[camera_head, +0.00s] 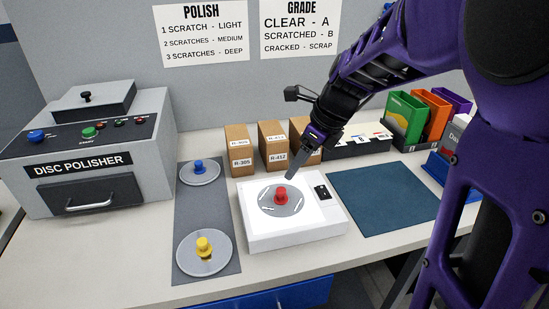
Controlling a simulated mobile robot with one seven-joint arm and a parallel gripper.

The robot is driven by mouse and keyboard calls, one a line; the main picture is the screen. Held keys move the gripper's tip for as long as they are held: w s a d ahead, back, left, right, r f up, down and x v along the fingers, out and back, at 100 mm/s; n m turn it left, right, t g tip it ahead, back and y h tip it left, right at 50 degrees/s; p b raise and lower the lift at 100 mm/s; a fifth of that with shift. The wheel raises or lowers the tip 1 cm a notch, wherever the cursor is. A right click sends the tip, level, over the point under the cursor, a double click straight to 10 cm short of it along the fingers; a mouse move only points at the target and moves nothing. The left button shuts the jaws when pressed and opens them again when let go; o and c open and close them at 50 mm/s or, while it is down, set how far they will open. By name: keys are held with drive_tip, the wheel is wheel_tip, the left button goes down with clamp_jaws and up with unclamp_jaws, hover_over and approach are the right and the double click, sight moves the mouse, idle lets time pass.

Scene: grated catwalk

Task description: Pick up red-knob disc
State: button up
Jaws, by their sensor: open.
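The red-knob disc (281,199) lies on top of a white box-shaped device (254,233) in the middle of the counter. Its knob stands upright, and pale scratch-like marks show on the grey disc around it. My gripper (291,175) points down just above and behind the red knob, slightly to its right. It appears empty and apart from the knob. Its fingers are seen nearly edge-on, so the gap between them is hard to see.
A blue-knob disc (199,172) and a yellow-knob disc (204,253) lie on a grey mat (187,222) to the left. The disc polisher (90,150) stands far left. Cardboard boxes (239,150) stand behind. A blue mat (380,198) lies clear at right.

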hover_over(282, 190)
drive_tip(key=d, duration=0.2)
drive_tip(key=f, duration=0.2)
drive_tip(key=s+f, duration=0.1)
drive_tip(key=f, duration=0.1)
drive_tip(key=shift+d+b, duration=0.1)
drive_tip(key=shift+b, duration=0.2)
drive_tip(key=b+x, duration=0.1)
drive_tip(key=x, duration=0.4)
drive_tip(key=shift+s+f, duration=0.1)
drive_tip(key=shift+f, duration=0.1)
drive_tip(key=shift+r, duration=0.1)
clamp_jaws()
